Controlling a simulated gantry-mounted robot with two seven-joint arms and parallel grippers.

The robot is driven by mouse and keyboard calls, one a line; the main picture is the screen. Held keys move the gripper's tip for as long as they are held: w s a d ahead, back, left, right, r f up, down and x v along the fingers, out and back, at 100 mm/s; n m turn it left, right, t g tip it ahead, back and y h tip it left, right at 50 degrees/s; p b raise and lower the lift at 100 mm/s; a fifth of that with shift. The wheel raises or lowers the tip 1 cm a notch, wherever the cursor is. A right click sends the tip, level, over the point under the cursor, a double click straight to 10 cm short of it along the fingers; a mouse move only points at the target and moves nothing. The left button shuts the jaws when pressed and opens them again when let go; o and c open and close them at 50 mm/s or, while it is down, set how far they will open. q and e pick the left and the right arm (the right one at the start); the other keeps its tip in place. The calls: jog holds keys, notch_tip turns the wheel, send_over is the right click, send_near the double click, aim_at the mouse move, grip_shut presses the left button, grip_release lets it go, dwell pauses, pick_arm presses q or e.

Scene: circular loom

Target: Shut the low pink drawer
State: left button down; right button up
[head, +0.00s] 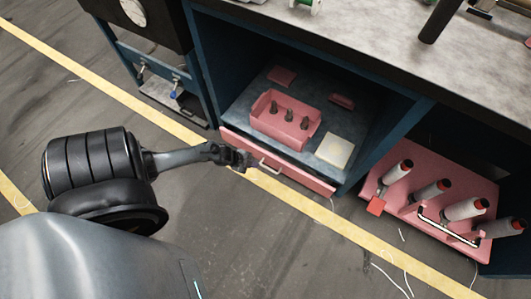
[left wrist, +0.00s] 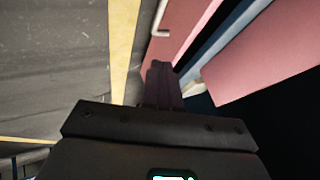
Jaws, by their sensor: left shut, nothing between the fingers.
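The low pink drawer (head: 310,180) sits at the foot of the blue cabinet, its long front facing the floor aisle, with a pale bar handle (head: 268,167). Its front is close under the cabinet's lower shelf; I cannot tell how far out it stands. My left gripper (head: 243,159) is shut and empty, at the left part of the drawer front, left of the handle. I cannot tell whether it touches. In the left wrist view, the shut fingers (left wrist: 161,82) point towards the pink front (left wrist: 190,28) and its handle (left wrist: 160,18). My right gripper is not in view.
A pink box (head: 270,122) with dark bobbins and a cream block (head: 335,151) stand on the shelf above the drawer. A pink tray (head: 398,178) with several thread cones sits to the right. Open floor with a yellow line (head: 350,232) lies in front.

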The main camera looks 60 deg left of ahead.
pick_arm(q)
jog(key=s+a+b, duration=0.1)
jog(key=s+a, duration=0.1)
jog(key=a, duration=0.2)
jog(key=shift+n+y, duration=0.3)
jog(key=shift+n, duration=0.1)
jog(key=b+x, duration=0.3)
jog(key=x, duration=0.1)
jog(key=b+x, duration=0.3)
jog(key=w+a+b+x, duration=0.1)
jog(key=b+x, duration=0.2)
jog(key=x, duration=0.1)
jog(key=shift+w+a+r+b, duration=0.1)
jog(key=shift+w+b, duration=0.2)
jog(key=shift+b, duration=0.1)
jog(key=shift+w+a+r, duration=0.15)
jog(key=shift+w+a, duration=0.3)
jog(key=shift+w, duration=0.05)
jog(key=shift+d, duration=0.15)
